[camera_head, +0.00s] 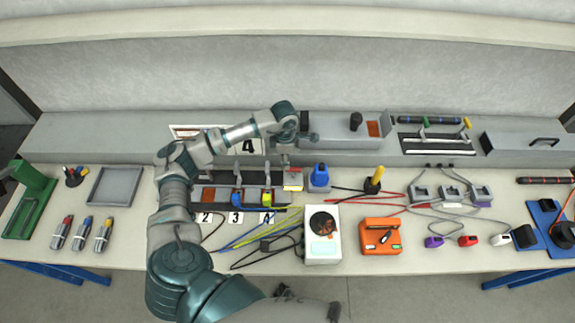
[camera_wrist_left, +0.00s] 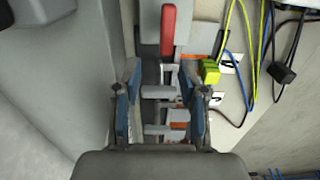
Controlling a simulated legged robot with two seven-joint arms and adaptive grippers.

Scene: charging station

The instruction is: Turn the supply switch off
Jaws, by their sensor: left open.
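A long red handle (camera_wrist_left: 168,30) on a grey mount shows ahead of my fingers in the wrist view; I take it to be the supply switch. My arm partly hides that area. In the wrist view my left gripper (camera_wrist_left: 158,75) is open, with its blue-padded fingers apart and grey lever parts visible between and below them. The fingers appear short of the red handle and not closed on anything. My right gripper is not in view.
A panel of levers with labels 2, 3 and 4 (camera_head: 236,217) lies left of the unit. A blue knob (camera_head: 320,173), a yellow-handled tool (camera_head: 374,180) and a white meter box (camera_head: 322,250) are to the right. Loose cables (camera_head: 262,232) cross the bench front.

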